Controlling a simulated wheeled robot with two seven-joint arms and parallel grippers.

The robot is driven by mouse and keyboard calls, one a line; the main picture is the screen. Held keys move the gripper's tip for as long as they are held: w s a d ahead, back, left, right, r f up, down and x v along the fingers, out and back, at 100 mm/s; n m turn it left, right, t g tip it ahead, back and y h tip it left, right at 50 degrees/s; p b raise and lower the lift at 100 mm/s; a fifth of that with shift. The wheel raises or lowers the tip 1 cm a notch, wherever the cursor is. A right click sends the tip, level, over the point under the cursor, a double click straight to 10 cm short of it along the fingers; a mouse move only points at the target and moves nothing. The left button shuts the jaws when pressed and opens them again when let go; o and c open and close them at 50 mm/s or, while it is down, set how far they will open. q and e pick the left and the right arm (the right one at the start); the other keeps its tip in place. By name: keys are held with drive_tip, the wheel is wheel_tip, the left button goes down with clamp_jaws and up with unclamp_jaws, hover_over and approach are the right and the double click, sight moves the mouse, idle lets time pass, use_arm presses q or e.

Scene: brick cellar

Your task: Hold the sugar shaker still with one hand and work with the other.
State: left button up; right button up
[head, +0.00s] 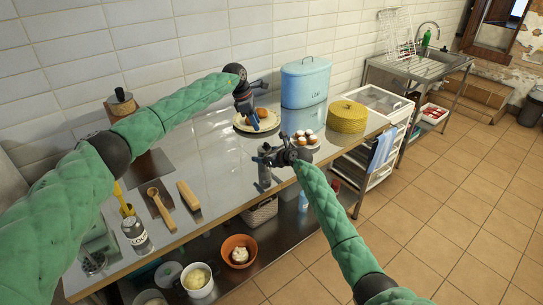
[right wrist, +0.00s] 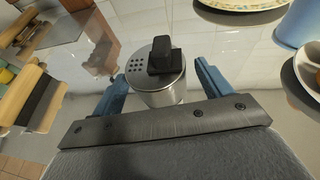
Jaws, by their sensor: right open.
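The sugar shaker is a metal cylinder whose top has small holes and a black piece. It fills the middle of the right wrist view (right wrist: 162,92) and stands on the steel counter in the head view (head: 265,174), partly hidden by my right gripper. My right gripper (head: 272,157) is open, its blue fingers on either side of the shaker in the right wrist view (right wrist: 165,88). My left gripper (head: 258,104) hangs over the back of the counter near a plate (head: 240,124) with brown food. Its fingers look spread, with nothing seen between them.
A blue bin (head: 305,84), a woven yellow basket (head: 347,117) and a plate of eggs (head: 306,141) stand to the right. The counter's front edge is close to the shaker.

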drive_tip(key=shift+x, duration=1.1)
drive_tip(key=shift+c, duration=0.4)
drive_tip(key=c, duration=1)
drive_tip(key=shift+c, duration=0.2)
